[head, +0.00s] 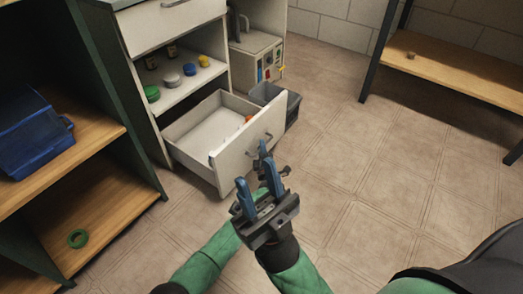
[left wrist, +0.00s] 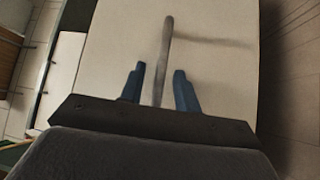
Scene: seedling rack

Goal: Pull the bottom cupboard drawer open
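The bottom cupboard drawer (head: 228,160) stands well out from the white cupboard (head: 162,98), its inside showing. Its bar handle (left wrist: 166,50) runs between the two blue fingers of my left gripper (left wrist: 158,88) in the left wrist view, with gaps beside it. That gripper is open around the handle, not clamped. In the head view, my left gripper is at the drawer front, mostly hidden behind my right gripper (head: 259,186). The right gripper is open and empty, its blue fingers apart, in front of the drawer.
A small orange item (head: 249,119) lies in the drawer. A dark grey bin (head: 291,109) stands close beside the drawer. A wooden bench (head: 455,75) is at right. The floor between is clear.

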